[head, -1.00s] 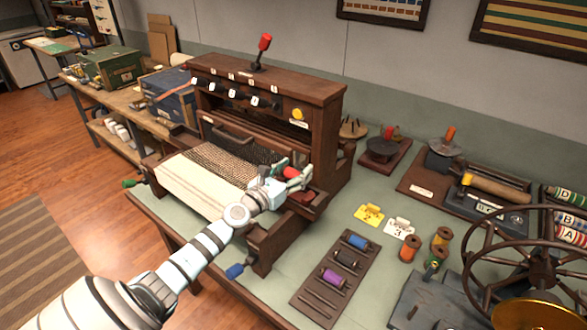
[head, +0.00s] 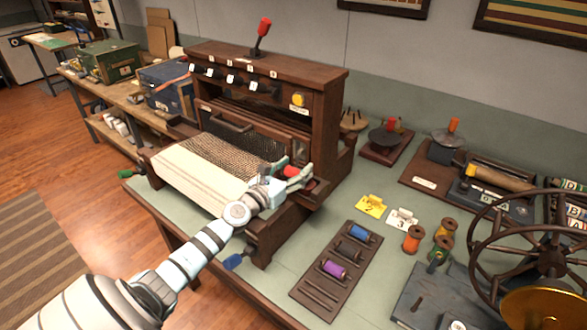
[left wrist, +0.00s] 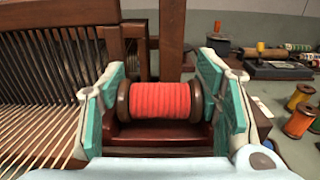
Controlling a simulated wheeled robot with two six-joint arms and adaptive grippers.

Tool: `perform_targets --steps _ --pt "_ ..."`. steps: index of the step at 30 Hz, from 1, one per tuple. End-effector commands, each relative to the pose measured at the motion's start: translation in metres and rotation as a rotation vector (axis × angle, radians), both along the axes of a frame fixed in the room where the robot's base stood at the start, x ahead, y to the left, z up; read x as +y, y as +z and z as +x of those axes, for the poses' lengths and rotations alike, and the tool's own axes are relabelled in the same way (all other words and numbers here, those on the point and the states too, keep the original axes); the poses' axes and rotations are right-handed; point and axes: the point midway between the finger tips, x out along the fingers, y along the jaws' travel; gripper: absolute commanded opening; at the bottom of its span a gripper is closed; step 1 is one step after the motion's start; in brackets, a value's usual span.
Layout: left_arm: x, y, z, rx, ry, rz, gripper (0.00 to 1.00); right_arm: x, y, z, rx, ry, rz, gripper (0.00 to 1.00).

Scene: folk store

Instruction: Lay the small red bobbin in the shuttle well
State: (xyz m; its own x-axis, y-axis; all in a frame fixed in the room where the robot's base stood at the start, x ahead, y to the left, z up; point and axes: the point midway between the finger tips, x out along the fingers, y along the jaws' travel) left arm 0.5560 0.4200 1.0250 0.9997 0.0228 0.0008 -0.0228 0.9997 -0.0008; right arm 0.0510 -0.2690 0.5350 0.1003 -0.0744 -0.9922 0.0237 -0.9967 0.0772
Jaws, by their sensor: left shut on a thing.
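The small red bobbin (left wrist: 160,100) has red thread between dark wooden flanges. My left gripper (left wrist: 163,100) is shut on it, one teal-padded finger at each end, and the bobbin lies crosswise. In the head view the bobbin (head: 291,172) shows partly behind my left gripper (head: 286,183) at the loom's right front. The dark red-brown wooden shuttle well (left wrist: 158,136) lies directly below the bobbin in the wrist view; I cannot tell whether they touch. My right gripper is not in view.
The loom (head: 270,95) stands behind, with cream cloth (head: 195,172) left of my gripper. A rack (head: 325,295) of blue, dark and purple bobbins lies to the right. Spools (head: 413,239) and a spoked wheel (head: 540,240) are farther right. Bare bench shows between.

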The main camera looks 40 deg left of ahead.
Motion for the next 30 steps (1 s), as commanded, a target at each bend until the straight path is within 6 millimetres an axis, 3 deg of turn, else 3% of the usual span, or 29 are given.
perform_targets --steps 25,26,30 --pt "0.0001 -0.0058 -0.0003 0.000 0.000 0.000 0.32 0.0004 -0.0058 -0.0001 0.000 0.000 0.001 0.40" --pt "0.0001 -0.0058 -0.0003 0.000 0.000 0.000 0.60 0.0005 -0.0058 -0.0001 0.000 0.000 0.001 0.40" --pt "0.0001 -0.0057 -0.0003 0.000 0.000 0.000 0.81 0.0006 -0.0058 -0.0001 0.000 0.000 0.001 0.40"
